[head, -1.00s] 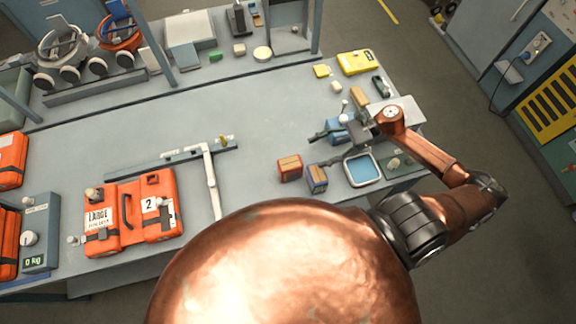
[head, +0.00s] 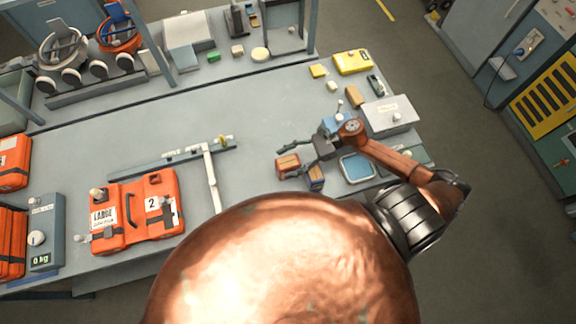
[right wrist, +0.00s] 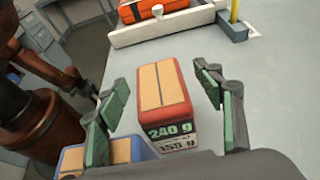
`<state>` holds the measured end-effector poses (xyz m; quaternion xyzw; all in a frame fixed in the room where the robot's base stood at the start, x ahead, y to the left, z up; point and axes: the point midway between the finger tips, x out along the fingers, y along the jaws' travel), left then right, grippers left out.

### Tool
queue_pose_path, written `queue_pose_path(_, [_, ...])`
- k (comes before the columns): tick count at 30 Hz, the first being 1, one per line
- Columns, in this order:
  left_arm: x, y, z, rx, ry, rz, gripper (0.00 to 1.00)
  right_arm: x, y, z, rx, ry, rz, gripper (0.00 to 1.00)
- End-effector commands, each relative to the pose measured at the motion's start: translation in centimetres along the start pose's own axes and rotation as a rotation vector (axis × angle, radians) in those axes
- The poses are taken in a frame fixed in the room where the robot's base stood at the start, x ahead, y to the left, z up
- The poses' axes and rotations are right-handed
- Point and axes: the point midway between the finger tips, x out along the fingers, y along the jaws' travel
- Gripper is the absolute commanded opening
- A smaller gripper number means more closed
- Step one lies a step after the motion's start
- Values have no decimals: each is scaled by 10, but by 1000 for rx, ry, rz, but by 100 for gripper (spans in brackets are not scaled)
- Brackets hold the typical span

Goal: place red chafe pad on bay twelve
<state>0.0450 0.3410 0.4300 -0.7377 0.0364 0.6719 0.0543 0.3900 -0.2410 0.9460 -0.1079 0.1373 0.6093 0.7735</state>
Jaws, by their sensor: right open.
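A red block with a tan two-strip top (head: 288,165), the only red pad-like thing I see, stands on the bench. In the right wrist view the red block (right wrist: 162,88) shows "240 g" on its near face. My right gripper (head: 292,158) is open, its fingers reaching to either side of the block. In the right wrist view the green-padded fingers (right wrist: 165,108) flank the block with gaps on both sides. No label reading twelve is legible, so I cannot tell which place is bay twelve. My left gripper is out of view.
A blue block with a tan top (head: 315,178) stands close beside the red one. A blue-lined tray (head: 358,168) and a grey box (head: 388,116) lie to the right. An orange case (head: 135,215) and a white bar (head: 211,180) are left. The middle bench is clear.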

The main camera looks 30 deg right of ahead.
Motion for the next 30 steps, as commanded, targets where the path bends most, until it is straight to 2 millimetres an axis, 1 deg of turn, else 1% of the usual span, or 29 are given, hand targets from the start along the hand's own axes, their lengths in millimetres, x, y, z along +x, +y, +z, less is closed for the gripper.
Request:
queue_pose_path(4, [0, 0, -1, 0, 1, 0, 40, 0, 0, 0, 0, 0, 0, 61])
queue_pose_path(30, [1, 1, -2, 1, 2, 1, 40, -1, 0, 0, 1, 0, -1, 2])
